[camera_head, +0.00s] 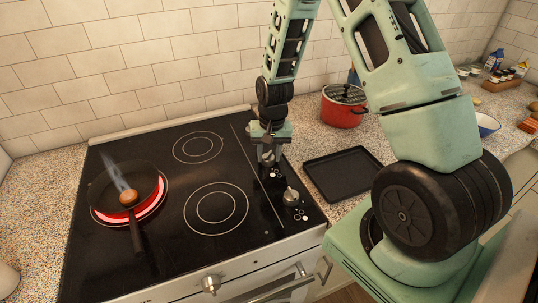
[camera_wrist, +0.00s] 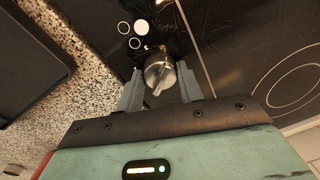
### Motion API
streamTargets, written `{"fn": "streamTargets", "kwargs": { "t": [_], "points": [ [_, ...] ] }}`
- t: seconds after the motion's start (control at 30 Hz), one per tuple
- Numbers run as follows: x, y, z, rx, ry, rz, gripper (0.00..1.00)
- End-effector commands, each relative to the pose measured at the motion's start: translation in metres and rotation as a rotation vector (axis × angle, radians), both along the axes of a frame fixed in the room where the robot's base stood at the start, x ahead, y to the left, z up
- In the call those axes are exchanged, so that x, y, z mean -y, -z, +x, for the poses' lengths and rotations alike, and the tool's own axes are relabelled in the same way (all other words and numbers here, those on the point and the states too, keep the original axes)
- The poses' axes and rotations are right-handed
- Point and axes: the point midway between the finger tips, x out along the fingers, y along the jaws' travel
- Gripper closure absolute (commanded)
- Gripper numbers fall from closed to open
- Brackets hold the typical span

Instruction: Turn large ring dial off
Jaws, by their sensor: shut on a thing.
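The black cooktop (camera_head: 160,250) has two metal dials on its right strip. My gripper (camera_head: 268,158) is at the rear dial, pointing down. In the wrist view, my gripper (camera_wrist: 165,88) is shut on this silver dial (camera_wrist: 159,70), with a finger on each side of it. White ring marks (camera_wrist: 141,28) lie beside the dial in the wrist view. The front dial (camera_head: 291,196) stands free. A burner (camera_head: 155,203) glows red under a dark pan (camera_head: 110,182) at the left, and a brown item (camera_head: 128,197) smokes in it. I cannot tell which burner the held dial serves.
Two unlit ring burners (camera_head: 216,208) lie between the pan and dials. A black tray (camera_head: 342,172) lies right of the cooktop, and a red pot (camera_head: 344,106) stands behind it. The tiled wall (camera_head: 150,55) is close behind. An oven knob (camera_head: 211,283) protrudes at the front.

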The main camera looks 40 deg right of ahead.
Motion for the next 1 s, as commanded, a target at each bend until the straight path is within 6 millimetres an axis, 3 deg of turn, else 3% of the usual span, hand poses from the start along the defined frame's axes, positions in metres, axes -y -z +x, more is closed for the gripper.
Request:
{"fn": "streamTargets", "kwargs": {
  "t": [0.6,1.0],
  "points": [
    [0.0005,-0.0015,0.0024,0.004,-0.576,-0.001,0.86],
    [0.0001,-0.0015,0.0027,0.002,-0.829,-0.001,0.86]
  ]
}}
